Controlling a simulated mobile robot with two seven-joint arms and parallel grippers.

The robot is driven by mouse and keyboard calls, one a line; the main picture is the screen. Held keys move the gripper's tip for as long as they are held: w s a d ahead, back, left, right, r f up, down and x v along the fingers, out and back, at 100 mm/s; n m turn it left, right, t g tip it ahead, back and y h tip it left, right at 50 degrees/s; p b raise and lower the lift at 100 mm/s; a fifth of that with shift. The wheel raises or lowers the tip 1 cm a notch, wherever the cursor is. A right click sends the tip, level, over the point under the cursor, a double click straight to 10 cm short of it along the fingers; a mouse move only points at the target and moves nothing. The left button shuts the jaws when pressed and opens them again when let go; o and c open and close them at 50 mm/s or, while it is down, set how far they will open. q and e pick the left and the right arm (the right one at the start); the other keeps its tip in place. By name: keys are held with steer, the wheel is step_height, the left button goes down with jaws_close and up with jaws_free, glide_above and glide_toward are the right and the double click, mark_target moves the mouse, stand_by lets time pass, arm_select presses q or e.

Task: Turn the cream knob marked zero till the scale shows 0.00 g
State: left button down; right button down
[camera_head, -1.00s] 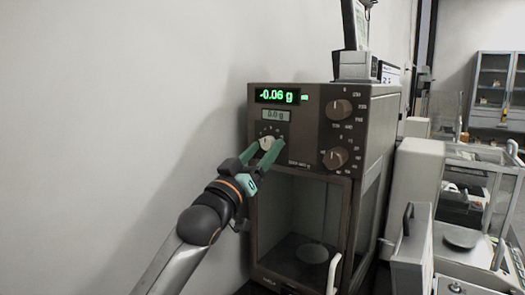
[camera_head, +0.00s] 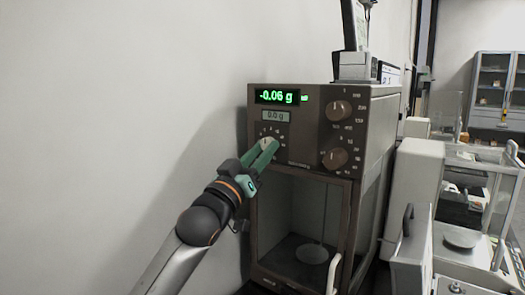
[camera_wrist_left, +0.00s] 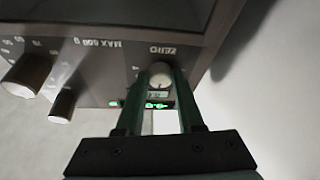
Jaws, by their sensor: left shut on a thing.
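The brown scale (camera_head: 312,125) stands against the wall, and its green display (camera_head: 277,96) reads -0.06 g. A smaller grey display (camera_head: 276,116) below it reads 0.0 g. The cream knob (camera_head: 265,142) is on the front panel under that display, mostly hidden by my fingers in the head view. In the left wrist view, the cream knob (camera_wrist_left: 161,77) sits by the ZERO lettering, between the two green fingers. My left gripper (camera_head: 269,146) is shut on the knob; it also shows in the left wrist view (camera_wrist_left: 164,86). My right gripper is not in view.
Two brown knobs (camera_head: 339,110) (camera_head: 335,158) are on the right of the panel. Below is a glass-fronted chamber with a round pan (camera_head: 312,253). Other pale instruments (camera_head: 414,190) stand close on the right. The wall is bare on the left.

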arm_select(q)
steer(key=shift+a+r+m+g+h+p, duration=0.15)
steer(key=shift+m+h+p, duration=0.1)
steer(key=shift+m+p, duration=0.3)
steer(key=shift+d+r+m+g+h+p, duration=0.15)
steer(key=shift+m+h+p, duration=0.1)
steer(key=shift+m+p, duration=0.25)
steer(key=shift+w+a+f+m+g+h+p, duration=0.1)
steer(key=shift+m+g+h+p, duration=0.1)
steer(key=shift+m+p, duration=0.25)
steer(key=shift+a+m+g+h+p, duration=0.1)
steer(key=shift+m+g+h+p, duration=0.15)
steer(key=shift+m, duration=0.35)
steer(key=shift+m+h+p, duration=0.25)
steer(key=shift+m+p, duration=0.5)
steer(key=shift+m, duration=0.15)
steer(key=shift+f+m+g+h+p, duration=0.1)
steer(key=shift+m+g+h+p, duration=0.5)
steer(key=shift+m, duration=0.7)
steer(key=shift+f, duration=0.1)
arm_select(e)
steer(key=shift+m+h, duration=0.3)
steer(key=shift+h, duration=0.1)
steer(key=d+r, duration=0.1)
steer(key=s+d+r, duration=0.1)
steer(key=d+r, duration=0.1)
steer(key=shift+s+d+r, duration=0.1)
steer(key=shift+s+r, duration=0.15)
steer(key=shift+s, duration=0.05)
